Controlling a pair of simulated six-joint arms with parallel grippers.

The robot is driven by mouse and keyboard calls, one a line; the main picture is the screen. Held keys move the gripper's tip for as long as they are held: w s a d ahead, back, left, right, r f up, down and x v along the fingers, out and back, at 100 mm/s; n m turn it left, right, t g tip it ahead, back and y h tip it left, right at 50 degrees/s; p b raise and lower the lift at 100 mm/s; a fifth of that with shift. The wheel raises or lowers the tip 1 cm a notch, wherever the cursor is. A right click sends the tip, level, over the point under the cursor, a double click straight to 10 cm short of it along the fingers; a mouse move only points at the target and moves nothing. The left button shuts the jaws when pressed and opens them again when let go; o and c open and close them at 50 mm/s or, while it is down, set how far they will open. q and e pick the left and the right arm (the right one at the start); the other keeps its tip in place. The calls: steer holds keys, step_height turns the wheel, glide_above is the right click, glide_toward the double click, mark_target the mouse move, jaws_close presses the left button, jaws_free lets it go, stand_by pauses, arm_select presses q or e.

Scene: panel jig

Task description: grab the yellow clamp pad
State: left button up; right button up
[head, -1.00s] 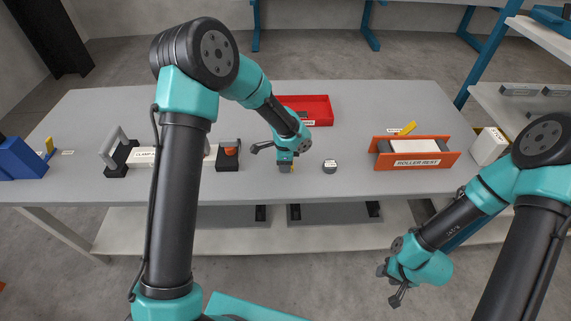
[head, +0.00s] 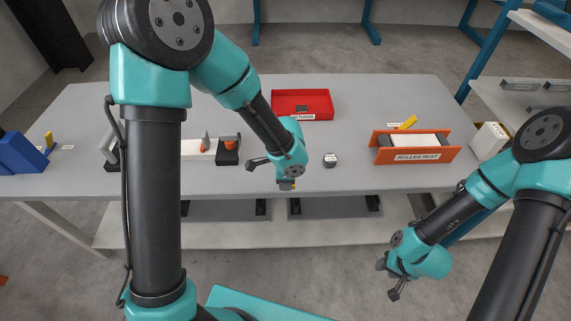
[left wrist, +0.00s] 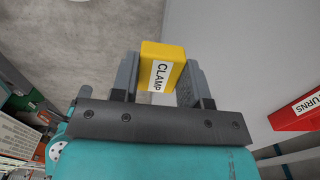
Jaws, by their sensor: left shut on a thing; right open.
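The yellow clamp pad (left wrist: 161,66), a block with a white CLAMP label, sits between the two fingers of my left gripper (left wrist: 157,80) in the left wrist view. The left gripper is shut on it. My right gripper (head: 396,281) is open and empty, in front of the table at the lower right, away from the pad.
A red returns tray (head: 318,104) lies behind the left gripper on the grey table (head: 350,110). An orange roller rest (head: 440,155) stands further right. A clamp fixture (head: 228,152) is on the left, partly hidden by my arm.

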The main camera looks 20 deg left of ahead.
arm_select(q)
steer(key=shift+s+d+r, duration=0.1)
steer(key=shift+s+d, duration=0.15)
steer(key=shift+s, duration=0.55)
steer(key=shift+s+d, duration=0.2)
steer(key=shift+s, duration=0.55)
